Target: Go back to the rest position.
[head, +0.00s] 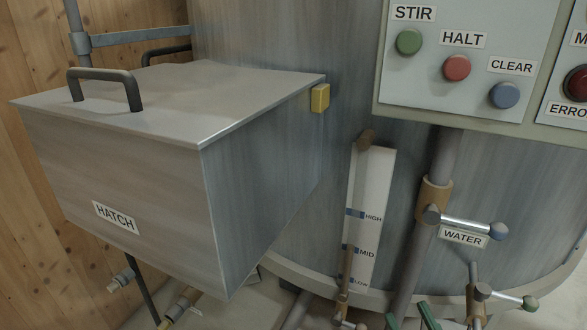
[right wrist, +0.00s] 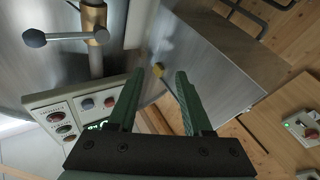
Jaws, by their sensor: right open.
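My right gripper (head: 410,316) shows only as two green fingertips at the bottom edge of the head view, below the control panel and near the foot of the mixer. In the right wrist view its two green fingers (right wrist: 159,80) stand apart with nothing between them, and they touch nothing that I can see. My left gripper is not in view.
The steel hatch box (head: 120,170), with its lid down, juts out at the left. The control panel (head: 470,100) is at the upper right. The water valve (head: 465,220), a level gauge (head: 367,215) and pipes stand close to my right gripper.

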